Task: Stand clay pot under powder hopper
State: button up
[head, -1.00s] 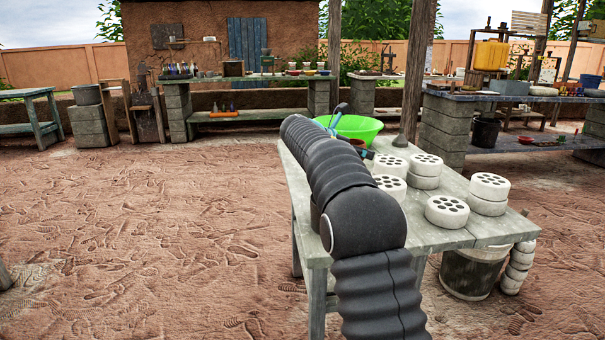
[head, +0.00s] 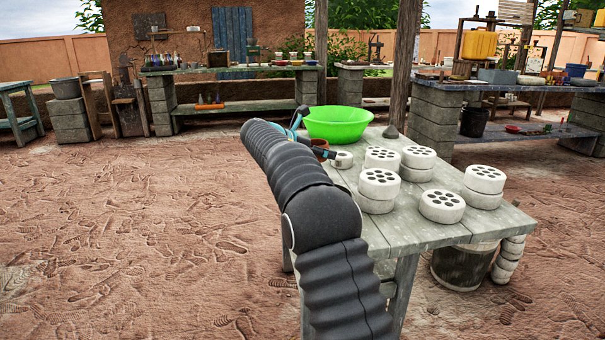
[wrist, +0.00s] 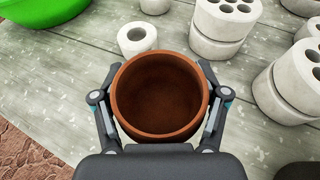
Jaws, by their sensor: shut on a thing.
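The clay pot (wrist: 160,95) is a round, reddish-brown open vessel. In the wrist view it sits between the two fingers of my gripper (wrist: 160,108), which is shut on its sides. The pot's mouth faces the wrist camera and its inside looks empty. I cannot make out a powder hopper with certainty in these views.
The grey wooden table (head: 415,225) holds several white perforated cylinders (head: 442,205), a small white ring (head: 342,160) beside the pot, and a green basin (head: 338,124). Workbenches line the back, one with a yellow container (head: 480,46). Bare earth (head: 140,230) lies open at left.

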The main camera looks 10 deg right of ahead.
jog(key=a+f, duration=0.1)
jog(key=w+a+f, duration=0.1)
jog(key=a, duration=0.1)
jog(key=a+f, duration=0.1)
jog(key=a, duration=0.1)
jog(key=shift+w+f, duration=0.15)
jog(key=shift+w, duration=0.1)
notch_tip(320, 180, down, 2)
jog(key=shift+f+b, duration=0.1)
jog(key=shift+b, duration=0.25)
jog(key=shift+f+p, duration=0.15)
jog(key=shift+p, duration=0.5)
jog(key=shift+f, duration=0.45)
jog(key=o, duration=1.4)
jog(key=shift+f, duration=0.1)
